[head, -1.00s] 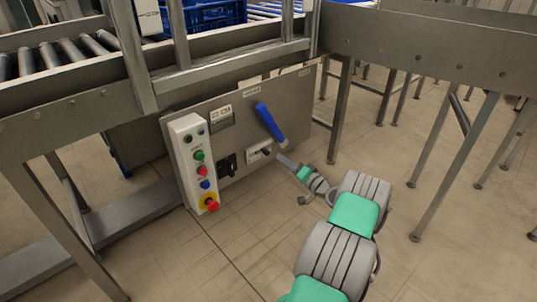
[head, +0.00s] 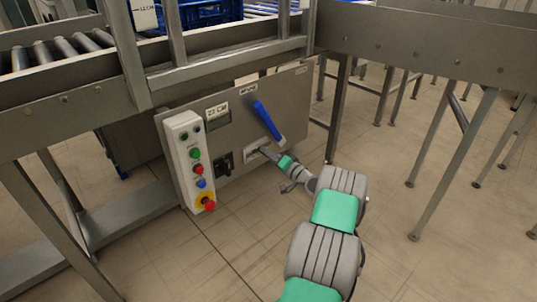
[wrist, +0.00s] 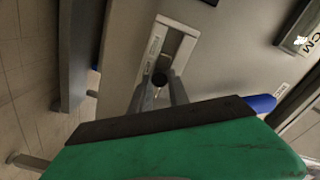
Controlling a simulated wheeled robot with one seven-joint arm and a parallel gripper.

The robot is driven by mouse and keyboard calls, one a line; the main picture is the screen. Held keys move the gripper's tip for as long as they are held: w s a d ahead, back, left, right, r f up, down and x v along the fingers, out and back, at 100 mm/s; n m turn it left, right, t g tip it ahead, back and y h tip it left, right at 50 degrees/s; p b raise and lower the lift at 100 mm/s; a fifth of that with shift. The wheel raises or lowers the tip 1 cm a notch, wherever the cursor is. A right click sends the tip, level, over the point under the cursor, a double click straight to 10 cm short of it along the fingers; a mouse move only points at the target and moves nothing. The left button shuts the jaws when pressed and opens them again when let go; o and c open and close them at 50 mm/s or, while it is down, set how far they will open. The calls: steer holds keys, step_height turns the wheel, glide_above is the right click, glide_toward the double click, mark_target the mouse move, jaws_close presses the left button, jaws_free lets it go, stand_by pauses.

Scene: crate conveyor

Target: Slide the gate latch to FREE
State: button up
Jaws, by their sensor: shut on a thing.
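The gate latch is a dark round knob (wrist: 160,80) on a pale slotted plate (wrist: 178,45). In the wrist view the knob is near the lower end of the visible plate; small lettering beside it is too small to read. My gripper (wrist: 160,88) is shut on the knob, one finger on each side. In the head view my gripper (head: 265,151) reaches the latch plate (head: 252,156) on the grey panel, and its fingertips hide the knob.
A blue lever handle (head: 268,120) is just above the latch. A white button box (head: 189,160) with a red stop button, and a black rotary switch (head: 223,164), are to the left. Conveyor legs (head: 340,105) stand to the right. Open floor lies in front.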

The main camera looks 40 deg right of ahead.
jaws_close()
stand_by(0.8)
